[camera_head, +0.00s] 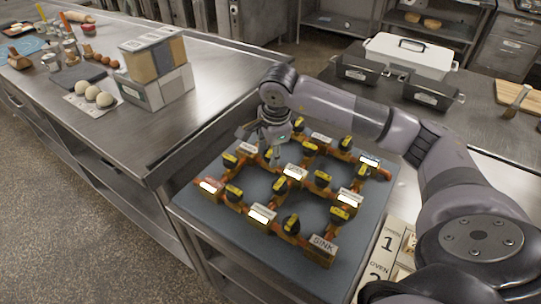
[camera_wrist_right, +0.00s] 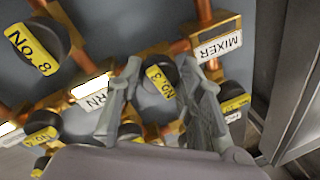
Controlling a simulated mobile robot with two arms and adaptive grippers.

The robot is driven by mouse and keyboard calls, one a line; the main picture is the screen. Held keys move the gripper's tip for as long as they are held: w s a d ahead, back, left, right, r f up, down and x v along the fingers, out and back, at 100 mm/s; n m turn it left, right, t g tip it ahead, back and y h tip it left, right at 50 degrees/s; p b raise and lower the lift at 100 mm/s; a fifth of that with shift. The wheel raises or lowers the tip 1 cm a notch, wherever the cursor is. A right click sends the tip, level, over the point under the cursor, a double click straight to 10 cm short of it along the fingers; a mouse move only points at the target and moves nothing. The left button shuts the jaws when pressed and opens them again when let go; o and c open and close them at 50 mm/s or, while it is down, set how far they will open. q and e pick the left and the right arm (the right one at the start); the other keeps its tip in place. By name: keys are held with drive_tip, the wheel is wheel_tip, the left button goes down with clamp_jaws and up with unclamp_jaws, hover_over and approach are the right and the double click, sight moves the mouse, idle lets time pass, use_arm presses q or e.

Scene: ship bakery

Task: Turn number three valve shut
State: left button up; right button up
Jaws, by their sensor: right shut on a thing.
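The number three valve (camera_wrist_right: 160,82) has a black knob with a yellow band marked NO. 3, seen in the right wrist view. My right gripper (camera_wrist_right: 160,98) has one finger on each side of this knob and is shut on it. In the head view my right gripper (camera_head: 273,155) reaches down into the back left part of the valve board, hiding the knob it holds. The board's grey base (camera_head: 375,205) carries copper pipes, brass fittings and several similar yellow-banded knobs. My left gripper is not in view.
A knob marked NO. 8 (camera_wrist_right: 35,48) and a MIXER label (camera_wrist_right: 217,46) are close to the gripper. A SINK label (camera_head: 323,245) is at the board's front.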

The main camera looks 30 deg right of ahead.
drive_tip(key=shift+m+b, duration=0.35)
drive_tip(key=shift+m, duration=0.65)
drive_tip(key=shift+h, duration=0.3)
drive_tip(key=o, duration=1.1)
drive_tip(key=shift+o, duration=0.2)
drive_tip(key=v, duration=1.2)
drive_tip(key=shift+w+r, duration=0.1)
drive_tip(key=shift+w, duration=0.05)
